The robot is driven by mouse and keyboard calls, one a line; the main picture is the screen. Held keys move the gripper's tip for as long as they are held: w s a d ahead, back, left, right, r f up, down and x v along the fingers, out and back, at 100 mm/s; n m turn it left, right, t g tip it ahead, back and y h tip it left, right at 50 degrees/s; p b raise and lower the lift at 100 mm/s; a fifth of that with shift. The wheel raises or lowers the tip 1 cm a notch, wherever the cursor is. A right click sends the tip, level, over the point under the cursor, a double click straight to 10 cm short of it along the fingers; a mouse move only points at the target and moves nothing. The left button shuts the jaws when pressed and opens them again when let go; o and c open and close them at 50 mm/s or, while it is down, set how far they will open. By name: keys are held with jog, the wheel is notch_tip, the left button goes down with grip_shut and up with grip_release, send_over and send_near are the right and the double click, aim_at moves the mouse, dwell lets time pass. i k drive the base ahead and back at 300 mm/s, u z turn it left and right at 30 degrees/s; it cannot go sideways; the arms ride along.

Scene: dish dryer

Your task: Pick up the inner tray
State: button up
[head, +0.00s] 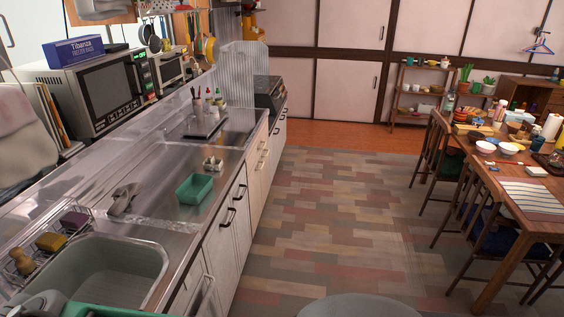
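A small green rectangular tray (195,188), open at the top, sits on the steel counter (150,190) near its front edge, beyond the sink. It looks empty, and it is the only loose tray-like thing clearly in view; I cannot tell for sure that it is the inner tray. Part of another green item (90,310) shows at the bottom left by the sink, cut off by the picture's edge. My gripper is not in view.
The sink (100,270) is at the front left, with a sponge rack (45,245) beside it. A small holder (213,163) and a dark tray with bottles (203,122) stand farther along the counter. The floor (320,210) is clear up to the dining table (530,200).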

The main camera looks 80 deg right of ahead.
aim_at(213, 164)
jog(key=z, duration=3.55)
jog(key=i, duration=2.85)
jog(key=u, duration=4.15)
